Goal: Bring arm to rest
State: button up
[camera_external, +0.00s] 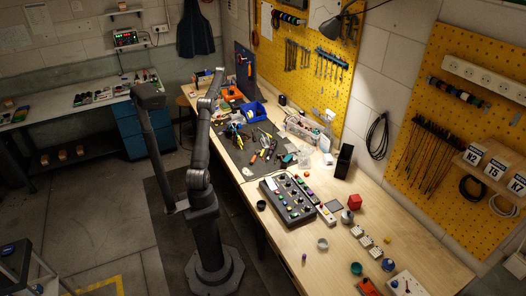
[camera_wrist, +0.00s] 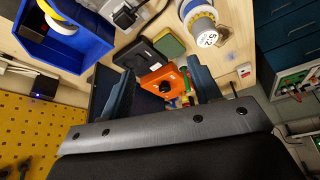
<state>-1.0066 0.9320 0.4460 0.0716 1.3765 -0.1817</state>
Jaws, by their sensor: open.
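My arm stands on its dark base beside the bench in the external view and stretches toward the far end of the bench. My gripper (camera_external: 217,78) is small and hard to make out there, above the far part of the bench. In the wrist view my gripper (camera_wrist: 160,70) is open, with its two blue-grey fingers spread apart. An orange block-like thing (camera_wrist: 160,84) with a dark round knob shows between the fingers in the picture. I see no contact with it, and its distance from the fingertips is hard to tell.
The wooden bench (camera_external: 375,215) carries a dark mat with tools, a blue bin (camera_external: 253,111) and a button box (camera_external: 289,200). Yellow pegboards (camera_external: 310,50) line the wall. Floor space is open at left.

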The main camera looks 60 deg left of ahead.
jog(key=w+d+m+t+h, duration=0.1)
jog(key=w+d+m, duration=0.4)
jog(key=w+d, duration=1.85)
jog(key=w+d+f+m+h, duration=0.1)
jog(key=w+d+m, duration=0.1)
jog(key=d, duration=1.4)
jog(key=w+d+f+m+t+h, duration=0.1)
jog(key=w+d+m, duration=0.2)
jog(key=d, duration=1.3)
jog(key=shift+w, duration=0.9)
jog(key=shift+o, duration=0.4)
jog(key=shift+f, duration=0.1)
